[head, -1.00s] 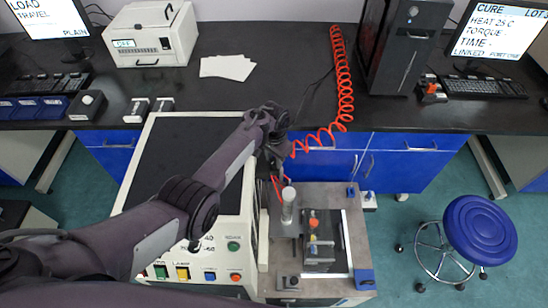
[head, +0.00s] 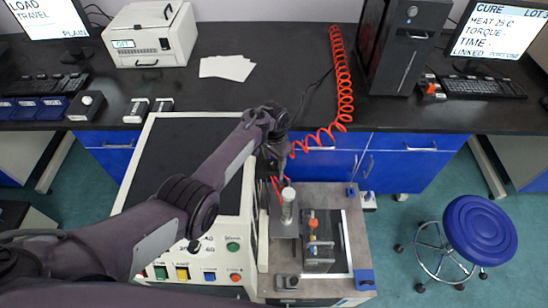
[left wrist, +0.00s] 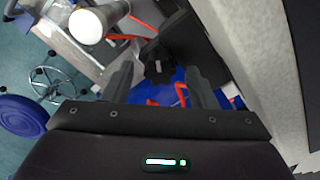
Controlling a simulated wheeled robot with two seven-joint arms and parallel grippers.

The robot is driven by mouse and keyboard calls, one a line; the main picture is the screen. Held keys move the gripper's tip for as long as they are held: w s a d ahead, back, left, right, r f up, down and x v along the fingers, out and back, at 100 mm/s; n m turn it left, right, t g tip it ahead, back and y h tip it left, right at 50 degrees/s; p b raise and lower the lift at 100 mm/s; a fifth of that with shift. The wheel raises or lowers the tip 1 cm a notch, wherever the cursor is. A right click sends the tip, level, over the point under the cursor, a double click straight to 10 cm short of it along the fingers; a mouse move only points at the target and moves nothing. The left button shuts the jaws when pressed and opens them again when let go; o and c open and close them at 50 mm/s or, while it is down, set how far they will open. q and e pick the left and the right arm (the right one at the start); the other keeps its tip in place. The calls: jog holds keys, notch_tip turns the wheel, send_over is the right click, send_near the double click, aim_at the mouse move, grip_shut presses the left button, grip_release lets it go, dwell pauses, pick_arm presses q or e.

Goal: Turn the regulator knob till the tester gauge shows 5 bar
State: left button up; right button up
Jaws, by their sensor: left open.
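The regulator knob, a black lobed knob (left wrist: 158,68), shows in the left wrist view beyond and between my left fingertips. My left gripper (left wrist: 160,82) is open, with one finger on each side of the knob in that picture; I cannot tell whether they touch it. In the head view my left gripper (head: 279,164) points down beside the tester bench, behind a grey upright cylinder (head: 288,212), and the knob is hidden there. No gauge dial can be read in either view. My right gripper is not in view.
The cylinder's pale round top (left wrist: 88,24) stands close to my left gripper in the wrist view. A coiled red hose (head: 343,85) hangs close behind the arm. The large white machine (head: 136,200) lies under my forearm. A blue stool (head: 480,238) stands at right.

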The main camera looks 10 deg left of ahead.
aim_at(274, 161)
pick_arm(q)
jog(key=shift+r, duration=3.9)
